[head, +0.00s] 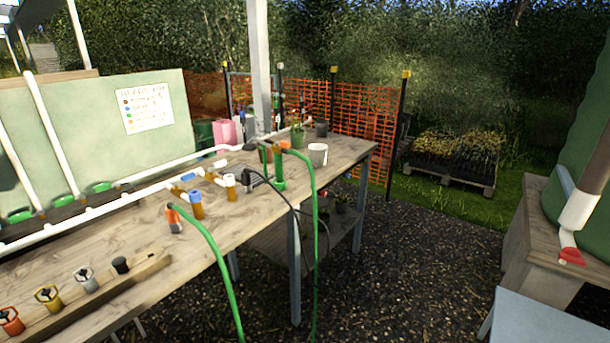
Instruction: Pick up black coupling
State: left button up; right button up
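A small black cylindrical piece (121,265) sits in the wooden rack (95,295) at the front left of the bench, at the right end of a row of heads. It could be the black coupling, but I cannot tell for sure. Another black fitting (246,182) is on the bench farther back, with a thin black hose running from it. A low black item (250,147) lies beyond it, too small to identify. Neither of my grippers is in view.
The wooden bench (345,152) carries white pipes (140,190), brown-bodied fittings (196,207) and a white pot (317,155). Green hoses (222,270) hang over its front edge. Gravel (400,260) lies open to the right, before a side table with a green tank (590,190).

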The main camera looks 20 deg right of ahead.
aim_at(245, 175)
jog(key=z, duration=0.1)
jog(key=i+l+u, duration=0.1)
jog(key=l, duration=0.25)
jog(key=i+l+u, duration=0.2)
jog(key=i+l, duration=0.15)
jog(key=l, duration=0.35)
jog(key=i+l, duration=0.1)
jog(key=l, duration=0.25)
jog(key=u, duration=0.05)
